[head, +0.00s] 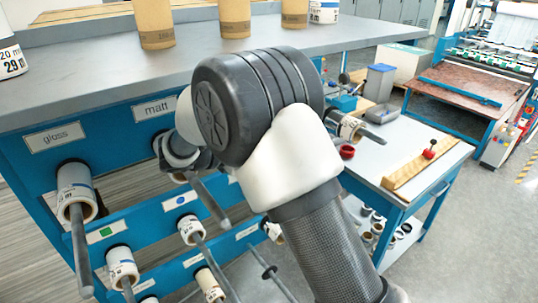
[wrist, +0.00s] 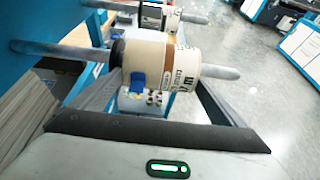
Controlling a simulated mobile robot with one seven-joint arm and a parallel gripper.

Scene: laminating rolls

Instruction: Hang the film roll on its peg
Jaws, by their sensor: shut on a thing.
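The roll's left end is at the black collar (wrist: 118,52). My gripper (wrist: 158,90) is shut on the roll, one finger on each side. In the head view my arm hides the roll, and a grey peg (head: 211,202) shows below the "matt" label (head: 160,108).
A roll hangs on the peg under the "gloss" label (head: 54,137), with more rolls (head: 122,266) on lower pegs. Another roll (head: 346,128) on a bar shows right of my arm. A grey shelf top (head: 90,75) is above. A cart (head: 405,165) stands at right.

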